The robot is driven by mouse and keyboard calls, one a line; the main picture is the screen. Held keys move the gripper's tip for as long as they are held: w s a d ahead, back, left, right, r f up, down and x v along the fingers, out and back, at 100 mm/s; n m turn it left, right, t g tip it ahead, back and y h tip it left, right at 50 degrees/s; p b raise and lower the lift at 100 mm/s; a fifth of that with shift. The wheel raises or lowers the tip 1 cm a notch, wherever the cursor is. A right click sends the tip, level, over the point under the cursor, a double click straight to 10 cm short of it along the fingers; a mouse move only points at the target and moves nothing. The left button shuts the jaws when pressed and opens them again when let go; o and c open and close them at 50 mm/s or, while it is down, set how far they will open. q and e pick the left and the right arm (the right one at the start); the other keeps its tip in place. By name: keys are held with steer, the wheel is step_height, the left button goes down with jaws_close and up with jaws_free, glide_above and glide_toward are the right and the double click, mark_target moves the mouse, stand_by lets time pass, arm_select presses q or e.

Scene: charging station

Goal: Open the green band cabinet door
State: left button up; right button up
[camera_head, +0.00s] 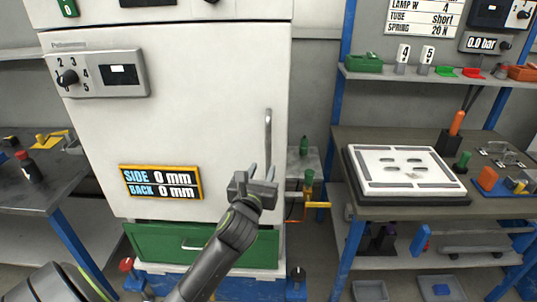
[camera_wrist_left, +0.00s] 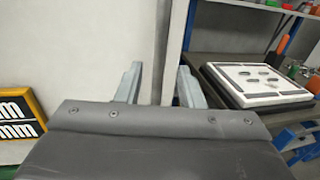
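The white cabinet (camera_head: 200,120) stands at centre left with its door shut. A grey vertical bar handle (camera_head: 268,140) is on the door's right side. A green drawer front (camera_head: 165,243) with a small handle lies below the door. My left gripper (camera_head: 262,172) points at the door near the handle's lower end, its fingers apart and empty. Whether the fingers touch the cabinet cannot be told. My right gripper is not in view.
A yellow-framed sign (camera_head: 160,183) and a dial panel (camera_head: 97,74) are on the cabinet front. A workbench (camera_head: 420,212) with a white plate (camera_head: 405,168) stands on the right, beside a blue post (camera_head: 343,60). A dark table (camera_head: 40,185) stands on the left.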

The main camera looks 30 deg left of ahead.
mark_target(268, 158)
arm_select(q)
steer(key=x, duration=0.7)
steer(key=shift+w+p, duration=0.2)
steer(key=shift+p, duration=0.1)
jaws_close()
